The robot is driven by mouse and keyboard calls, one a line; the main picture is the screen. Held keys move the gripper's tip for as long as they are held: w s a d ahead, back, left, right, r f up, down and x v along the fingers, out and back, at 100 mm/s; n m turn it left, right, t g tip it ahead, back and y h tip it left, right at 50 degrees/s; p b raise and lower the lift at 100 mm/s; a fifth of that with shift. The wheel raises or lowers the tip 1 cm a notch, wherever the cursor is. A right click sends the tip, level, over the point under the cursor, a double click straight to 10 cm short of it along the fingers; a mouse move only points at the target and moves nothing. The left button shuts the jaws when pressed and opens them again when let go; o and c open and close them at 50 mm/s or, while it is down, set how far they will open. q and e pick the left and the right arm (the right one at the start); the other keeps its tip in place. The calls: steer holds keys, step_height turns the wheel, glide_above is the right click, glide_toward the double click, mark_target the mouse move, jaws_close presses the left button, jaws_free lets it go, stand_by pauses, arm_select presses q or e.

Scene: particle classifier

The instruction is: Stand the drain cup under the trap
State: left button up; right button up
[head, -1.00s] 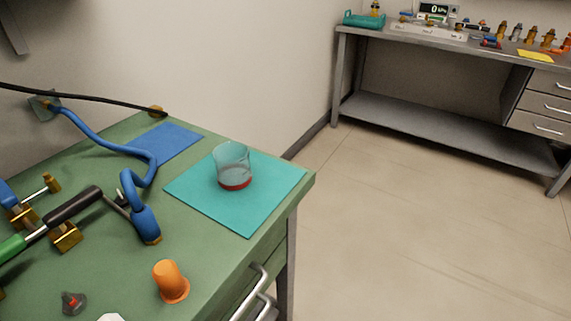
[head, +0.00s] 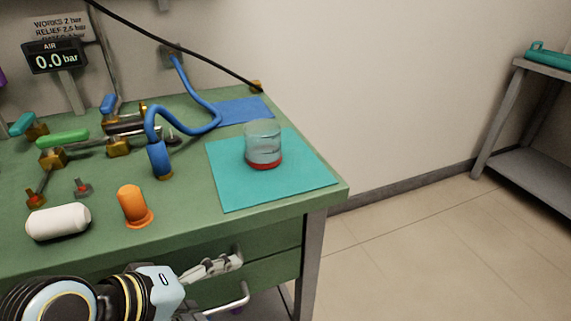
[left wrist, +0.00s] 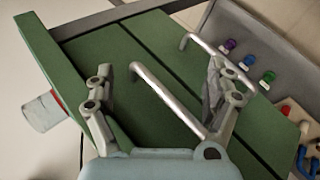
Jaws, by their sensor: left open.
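A clear cup with a red base (head: 263,146), which looks like the drain cup, stands upright on the teal mat (head: 230,185) at the bench's right end. I cannot tell which thing is the trap. My left gripper (head: 228,265) is in front of the bench, by the drawer handles, well below and nearer than the cup. In the left wrist view my left gripper (left wrist: 160,68) is open, with a metal drawer handle (left wrist: 168,98) showing between its fingers; contact cannot be told. My right gripper is not in view.
The green bench (head: 185,205) also carries an orange flanged piece (head: 133,205), a white capsule (head: 58,222), a blue hose (head: 205,125), valves and a pressure display (head: 56,58). Bare bench lies between the orange piece and mat. Open floor lies right. The left wrist view shows coloured knobs (left wrist: 248,61).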

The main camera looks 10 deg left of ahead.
arm_select(q)
steer(key=w+d+r+n+t+h, duration=0.1)
steer(key=w+r+n, duration=0.1)
steer(key=r+n, duration=0.1)
steer(key=w+d+r+n+t, duration=0.2)
steer(key=r+n, duration=0.2)
steer(key=r, duration=0.1)
steer(key=w+d+r+n+t+h+b, duration=0.1)
steer(key=w+r+n+t, duration=0.1)
steer(key=r+n, duration=0.1)
steer(key=shift+w+d+r+n+h, duration=0.2)
steer(key=shift+w+r+n+h, duration=0.1)
steer(key=shift+r+n, duration=0.15)
steer(key=n+t+y, duration=0.3)
steer(key=n+t, duration=0.1)
steer(key=n, duration=0.8)
glide_toward(254, 141)
steer(key=shift+w+d, duration=0.5)
steer(key=shift+n+y, duration=0.3)
steer(key=shift+n, duration=0.05)
steer(key=w, duration=0.5)
steer(key=shift+d+p, duration=0.35)
steer(key=shift+d, duration=0.05)
steer(key=w, duration=0.5)
steer(key=shift+w+d+f, duration=0.25)
steer(key=shift+d+f, duration=0.05)
steer(key=shift+d, duration=0.1)
steer(key=shift+c, duration=0.2)
steer(key=c, duration=1.2)
steer(key=shift+r, duration=0.1)
